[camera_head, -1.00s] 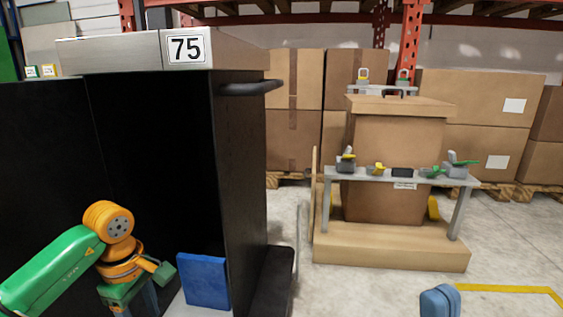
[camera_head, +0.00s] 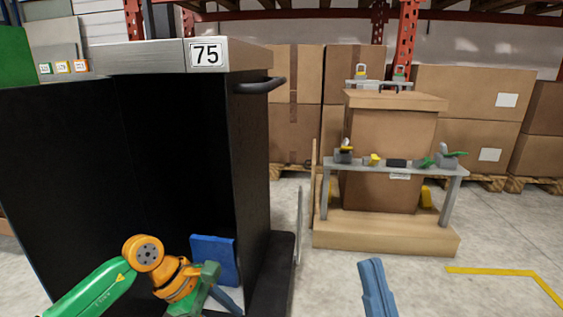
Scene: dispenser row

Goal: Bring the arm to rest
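My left arm, green and orange, comes in from the lower left in front of the black cabinet (camera_head: 170,160). Its gripper (camera_head: 228,300) has a green body and blue-grey fingers that run toward the bottom edge, so I cannot tell whether it is open or shut. A blue panel (camera_head: 215,255) stands just behind it, low in the cabinet. My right gripper (camera_head: 376,284) shows as a blue, upright shape at the bottom, right of centre, over bare floor. Its lower part is cut off, and its opening cannot be made out. Nothing is seen held in it.
The cabinet has a grey top with a "75" plate (camera_head: 207,54) and a black handle (camera_head: 260,86). A wooden stand with a grey shelf (camera_head: 350,168) bearing small clamp-like items is at right. Cardboard boxes (camera_head: 470,100) line the back. The floor at front right is clear.

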